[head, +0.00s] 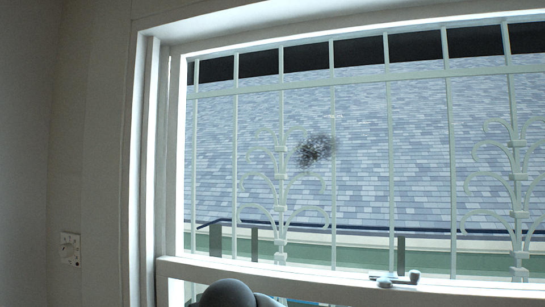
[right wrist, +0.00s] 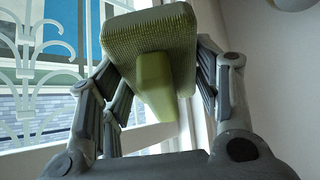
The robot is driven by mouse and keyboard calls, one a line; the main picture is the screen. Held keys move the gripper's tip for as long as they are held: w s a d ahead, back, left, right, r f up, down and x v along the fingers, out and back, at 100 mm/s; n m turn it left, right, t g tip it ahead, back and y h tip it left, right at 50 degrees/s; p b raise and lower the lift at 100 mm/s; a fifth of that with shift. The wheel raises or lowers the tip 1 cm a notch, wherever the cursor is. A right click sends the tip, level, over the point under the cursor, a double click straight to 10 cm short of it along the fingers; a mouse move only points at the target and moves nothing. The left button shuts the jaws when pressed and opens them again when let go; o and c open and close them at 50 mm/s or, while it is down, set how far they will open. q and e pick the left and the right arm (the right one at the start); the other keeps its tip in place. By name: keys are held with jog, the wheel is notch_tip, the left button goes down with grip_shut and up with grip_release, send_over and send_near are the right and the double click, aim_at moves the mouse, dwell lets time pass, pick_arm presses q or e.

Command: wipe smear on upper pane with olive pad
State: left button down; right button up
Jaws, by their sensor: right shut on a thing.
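A dark, speckled smear (head: 316,150) sits on the upper pane (head: 360,150), left of the pane's middle in the head view. The olive pad (right wrist: 150,38) shows in the right wrist view, with a ribbed face and a paler green handle block (right wrist: 156,85). My right gripper (right wrist: 156,72) is shut on this handle, one finger on each side. The pad's far side is hidden, and the smear is not visible in the right wrist view. My left gripper is in neither view.
A pale green grille with vertical bars and curled scrolls (head: 283,190) spans the window. A white rail (head: 330,285) runs below the pane, with a small latch-like fitting (head: 395,278) on it. A wall plate with a dial (head: 70,249) is at left. A dark grey rounded part of mine shows at the bottom.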

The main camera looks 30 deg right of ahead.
jog(key=w+d+r+m+t+h+p, duration=0.1)
jog(key=d+r+m+t+h, duration=0.2)
jog(key=r, duration=0.9)
jog(key=w+d+r+m+t+h, duration=0.1)
jog(key=d+r+t+h, duration=0.2)
jog(key=r, duration=0.9)
jog(key=s+d+r+m+t+h+p, duration=0.1)
jog(key=s+d+r+m+t+h, duration=0.1)
jog(key=d+r+h, duration=0.4)
jog(key=m+g+h+p, duration=0.2)
jog(key=m+h+p, duration=0.1)
jog(key=m+h, duration=0.15)
send_near(295, 155)
jog(key=shift+n+h, duration=0.25)
jog(key=shift+n, duration=0.1)
jog(key=shift+r+x, duration=0.25)
jog(key=shift+x, duration=1.95)
jog(key=shift+w+a, duration=0.1)
jog(key=shift+w+d, duration=0.65)
jog(key=shift+d, duration=0.05)
